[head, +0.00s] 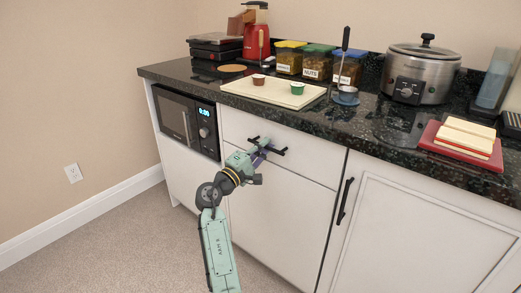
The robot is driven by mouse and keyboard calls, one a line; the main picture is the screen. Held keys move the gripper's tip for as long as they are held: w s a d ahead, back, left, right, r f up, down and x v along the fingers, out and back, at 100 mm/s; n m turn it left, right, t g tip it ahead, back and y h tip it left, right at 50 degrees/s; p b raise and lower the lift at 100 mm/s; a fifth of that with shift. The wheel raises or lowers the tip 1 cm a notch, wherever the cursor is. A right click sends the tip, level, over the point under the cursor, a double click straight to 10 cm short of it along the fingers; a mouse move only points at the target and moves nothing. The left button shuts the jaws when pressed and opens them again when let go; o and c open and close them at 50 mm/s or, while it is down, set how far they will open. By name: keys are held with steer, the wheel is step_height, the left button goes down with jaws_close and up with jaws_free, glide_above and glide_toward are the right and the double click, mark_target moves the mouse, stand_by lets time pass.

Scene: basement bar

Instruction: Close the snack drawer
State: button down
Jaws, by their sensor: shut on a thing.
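The snack drawer (312,165) is the upper white front in the middle cabinet, just under the dark countertop. Its black bar handle (280,151) shows at both sides of my gripper (264,146). My gripper is shut on the handle, and its fingers hide the handle's middle. The drawer front looks about level with the cabinet face; I cannot tell whether a small gap is left. The inside of the drawer is not visible.
A microwave (186,122) sits left of the drawer, and a cabinet door with a black handle (345,201) is at right. The countertop (385,128) above holds a cream board (272,94) with two cups, snack containers (318,65), and a slow cooker (421,72). The carpet in front is clear.

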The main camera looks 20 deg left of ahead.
steer(key=shift+w+r, duration=0.15)
steer(key=shift+w, duration=0.05)
steer(key=c, duration=2)
jaws_free()
steer(key=shift+w+d, duration=0.1)
steer(key=o, duration=0.3)
steer(key=v, duration=1.2)
